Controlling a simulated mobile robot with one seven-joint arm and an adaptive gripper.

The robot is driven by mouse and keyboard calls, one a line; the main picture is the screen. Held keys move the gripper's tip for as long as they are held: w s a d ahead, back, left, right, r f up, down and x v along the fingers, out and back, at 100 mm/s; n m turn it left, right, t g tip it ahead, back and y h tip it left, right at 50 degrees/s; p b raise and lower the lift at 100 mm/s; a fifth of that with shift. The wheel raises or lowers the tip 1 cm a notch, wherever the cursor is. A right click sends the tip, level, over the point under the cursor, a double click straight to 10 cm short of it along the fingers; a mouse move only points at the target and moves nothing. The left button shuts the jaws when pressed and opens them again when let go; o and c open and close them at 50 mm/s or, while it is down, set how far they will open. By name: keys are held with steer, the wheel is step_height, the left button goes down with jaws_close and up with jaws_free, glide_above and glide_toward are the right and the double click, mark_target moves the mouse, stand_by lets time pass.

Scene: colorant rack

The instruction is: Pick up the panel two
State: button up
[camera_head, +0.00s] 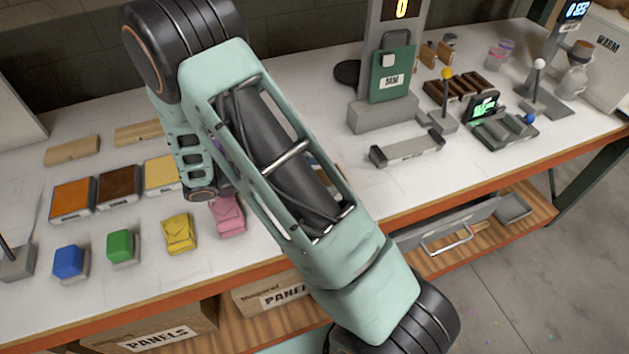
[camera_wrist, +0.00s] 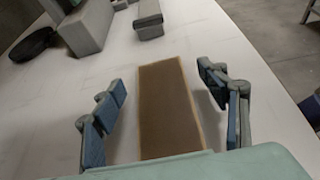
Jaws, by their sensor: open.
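In the wrist view a flat brown panel (camera_wrist: 168,110) with a pale edge lies lengthwise on the white table. My gripper (camera_wrist: 162,80) is open, with one blue-padded finger on each side of this panel and a visible gap on both sides. The panel's near end is cut off by my gripper body. I cannot read any number on it, so I cannot tell if it is panel two. In the head view my arm covers most of this spot and hides the fingers.
Wooden boards (camera_head: 72,150), orange (camera_head: 73,198), brown (camera_head: 119,184) and yellow (camera_head: 162,173) blocks, and small coloured pieces stand at the left. A grey machine base (camera_head: 383,114) and a grey tray (camera_head: 407,149) stand to the right. The table's front edge is close.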

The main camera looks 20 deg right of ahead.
steer(key=x, duration=0.3)
steer(key=shift+w+d, duration=0.1)
steer(key=shift+d, duration=0.05)
steer(key=shift+c, duration=0.2)
steer(key=c, duration=1.2)
